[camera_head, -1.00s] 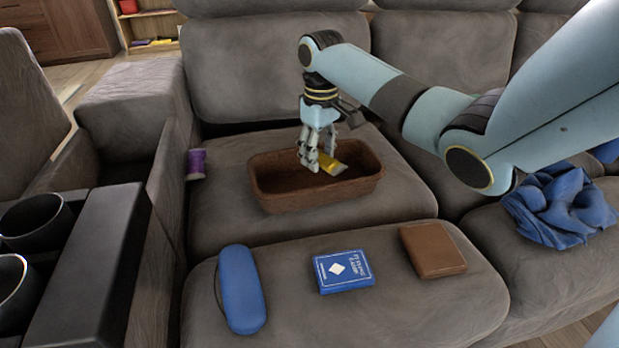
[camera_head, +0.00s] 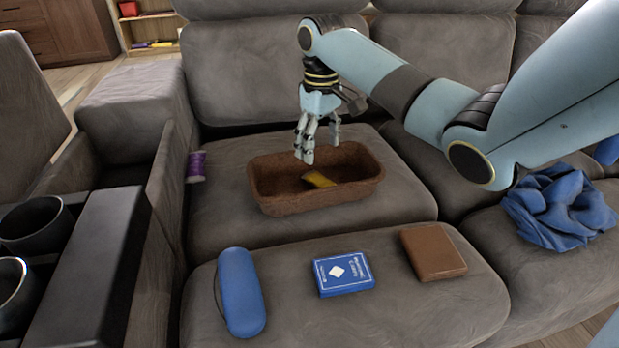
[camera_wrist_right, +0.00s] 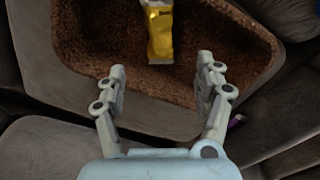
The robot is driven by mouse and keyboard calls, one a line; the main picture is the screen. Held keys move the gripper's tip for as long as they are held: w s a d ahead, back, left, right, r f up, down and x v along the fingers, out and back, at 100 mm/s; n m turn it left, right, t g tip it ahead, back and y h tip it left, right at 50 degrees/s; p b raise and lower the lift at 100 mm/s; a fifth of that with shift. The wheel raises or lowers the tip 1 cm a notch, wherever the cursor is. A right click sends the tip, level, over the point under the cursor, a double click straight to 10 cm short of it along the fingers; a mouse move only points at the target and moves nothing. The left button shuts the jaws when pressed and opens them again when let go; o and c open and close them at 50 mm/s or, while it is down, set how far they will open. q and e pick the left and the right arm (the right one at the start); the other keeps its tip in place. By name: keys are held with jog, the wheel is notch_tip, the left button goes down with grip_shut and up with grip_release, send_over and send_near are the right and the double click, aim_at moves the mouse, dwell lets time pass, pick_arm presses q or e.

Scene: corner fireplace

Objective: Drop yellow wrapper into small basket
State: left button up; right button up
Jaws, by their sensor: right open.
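The yellow wrapper (camera_head: 318,180) lies inside the small brown basket (camera_head: 318,202) on the sofa seat. It also shows in the right wrist view (camera_wrist_right: 160,36), inside the basket (camera_wrist_right: 95,48) and beyond my fingertips. My right gripper (camera_head: 318,150) is above the basket, open and empty, with its fingers pointing down. In the right wrist view its two fingers (camera_wrist_right: 160,78) are spread wide apart with nothing between them. My left gripper is not in view.
A purple spool (camera_head: 196,167) lies left of the basket. A blue case (camera_head: 241,290), a blue card box (camera_head: 343,273) and a brown wallet (camera_head: 433,251) lie on the front cushion. A crumpled blue cloth (camera_head: 563,207) is at right. Black cup holders (camera_head: 35,222) are at left.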

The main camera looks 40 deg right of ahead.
notch_tip(320, 180, up, 9)
jog(key=shift+f, duration=0.15)
dwell(0.5)
